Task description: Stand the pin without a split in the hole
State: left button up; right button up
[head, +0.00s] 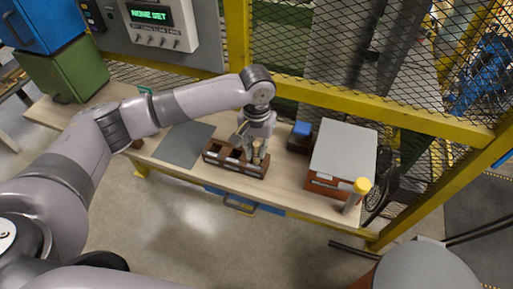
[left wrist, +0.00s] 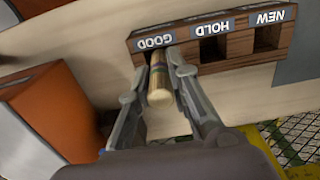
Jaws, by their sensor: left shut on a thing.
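A dark wooden block (head: 224,163) with square holes lies on the bench. In the left wrist view the block (left wrist: 188,38) shows upside down with labels NEW, HOLD and GOOD. My left gripper (head: 257,149) is over the block's right end in the head view. In the left wrist view my left gripper (left wrist: 165,78) is shut on a light wooden pin (left wrist: 160,84). The pin's far end is at the GOOD hole; I cannot tell how deep it is in. The HOLD and NEW holes look empty. No split can be made out on the pin. My right gripper is not in view.
A grey mat (head: 184,144) lies left of the block. A box with a grey top (head: 343,150), a small blue-topped box (head: 301,130) and a yellow-capped post (head: 356,193) stand to the right. A yellow-framed mesh fence (head: 390,117) runs behind the bench.

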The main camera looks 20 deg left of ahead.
pick_arm(q)
jog(key=shift+f, duration=0.35)
jog(key=shift+f, duration=0.45)
jog(key=shift+f, duration=0.1)
jog(key=o, duration=0.9)
